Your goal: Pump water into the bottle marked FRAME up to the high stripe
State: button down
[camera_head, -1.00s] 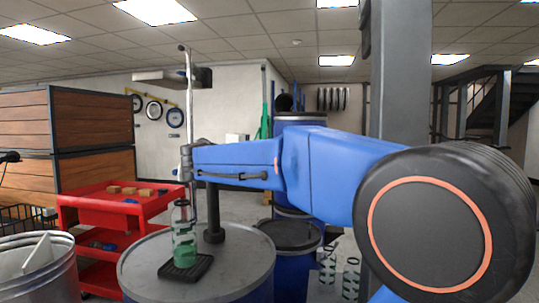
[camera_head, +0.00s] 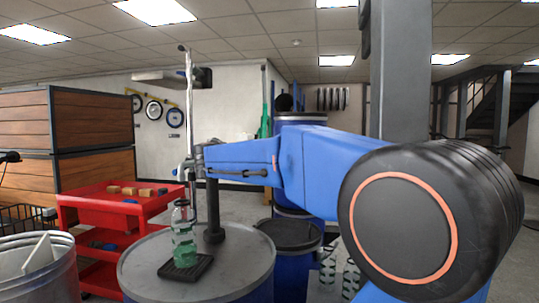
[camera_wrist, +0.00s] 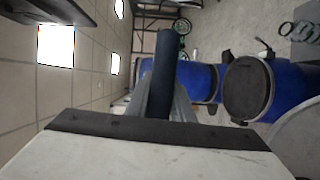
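A clear bottle (camera_head: 183,236) with greenish contents or markings stands upright on a small black tray (camera_head: 200,266) on a grey-topped blue drum (camera_head: 150,272). Its lettering and stripes are too small to read, and I cannot tell the water level. Behind and right of it a dark pump column (camera_head: 214,215) rises from the drum top, its upper part hidden by my arm. My gripper (camera_head: 190,166) is at the far end of my blue arm, above the bottle and beside the pump's top.
A red cart (camera_head: 120,206) with small blocks stands behind left. A metal bin (camera_head: 35,270) is at the left front. Other blue drums (camera_head: 298,268) and striped bottles (camera_head: 327,268) stand to the right. A grey pillar (camera_head: 402,75) rises behind my arm.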

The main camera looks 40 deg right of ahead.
jog(key=shift+r, duration=0.1)
jog(key=w+a+r+n+t+h, duration=0.1)
jog(key=w+r+n, duration=0.1)
jog(key=r+n, duration=0.3)
jog(key=w+a+r+n+t+h, duration=0.1)
jog(key=r+n, duration=0.4)
jog(key=r, duration=0.5)
jog(key=shift+w+a+r+t, duration=0.15)
jog(key=shift+w+a+t, duration=0.15)
jog(key=shift+w+a, duration=0.4)
jog(key=c, duration=1.5)
grip_release()
jog(key=shift+c, duration=0.2)
jog(key=shift+a, duration=0.15)
jog(key=v, duration=1.7)
jog(key=shift+f, duration=0.45)
